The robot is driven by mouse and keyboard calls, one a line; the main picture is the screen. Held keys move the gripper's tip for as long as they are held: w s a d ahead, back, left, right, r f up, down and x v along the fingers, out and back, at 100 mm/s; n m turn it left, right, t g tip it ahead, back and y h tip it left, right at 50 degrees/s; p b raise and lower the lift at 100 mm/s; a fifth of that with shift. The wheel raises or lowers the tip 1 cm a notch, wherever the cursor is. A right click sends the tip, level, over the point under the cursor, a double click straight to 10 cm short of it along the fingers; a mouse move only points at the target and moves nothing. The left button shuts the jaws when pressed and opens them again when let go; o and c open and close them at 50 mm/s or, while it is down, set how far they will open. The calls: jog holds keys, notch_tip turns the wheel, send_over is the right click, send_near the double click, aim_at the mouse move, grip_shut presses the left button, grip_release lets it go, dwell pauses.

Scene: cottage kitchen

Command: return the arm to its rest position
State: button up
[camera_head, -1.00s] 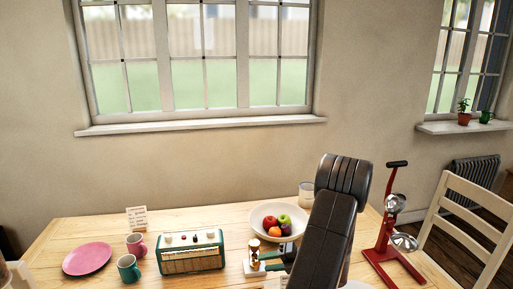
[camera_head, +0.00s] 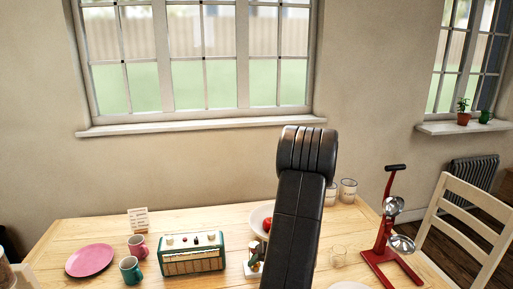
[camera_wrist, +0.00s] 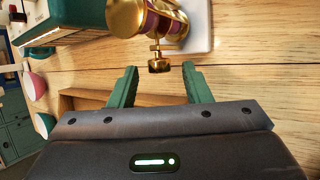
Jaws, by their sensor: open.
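My gripper (camera_wrist: 160,88) shows in the wrist view with its two green fingers spread apart and nothing between them. Just beyond the fingertips is a brass-coloured device (camera_wrist: 150,18) on a white base, apart from the fingers. In the head view my dark arm rises in front of the table and hides the gripper. Part of the brass device (camera_head: 255,250) shows at the arm's left edge.
A chair (camera_head: 465,225) stands at the right.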

jog(key=h, duration=0.2)
jog(key=shift+s+a+r+n+h+b, duration=0.1)
jog(key=shift+a+n+h+b, duration=0.2)
jog(key=shift+a+b, duration=0.05)
jog(key=shift+a+r+n+t+h+p, duration=0.15)
jog(key=shift+h+p, duration=0.1)
jog(key=shift+h, duration=0.35)
jog(key=shift+a+n+t+h+p, duration=0.1)
jog(key=shift+n+t+h+p, duration=0.1)
jog(key=shift+h, duration=0.4)
jog(key=h+p, duration=0.2)
jog(key=p, duration=0.1)
jog(key=shift+s+a+r+p, duration=0.1)
jog(key=shift+a+p, duration=0.1)
jog(key=shift+p, duration=0.1)
jog(key=t+h+p, duration=0.1)
jog(key=p, duration=0.2)
jog(key=shift+a+n+h, duration=0.15)
jog(key=shift+n+h, duration=0.2)
jog(key=shift+h, duration=0.05)
jog(key=shift+f+p, duration=0.25)
jog(key=shift+p, duration=0.05)
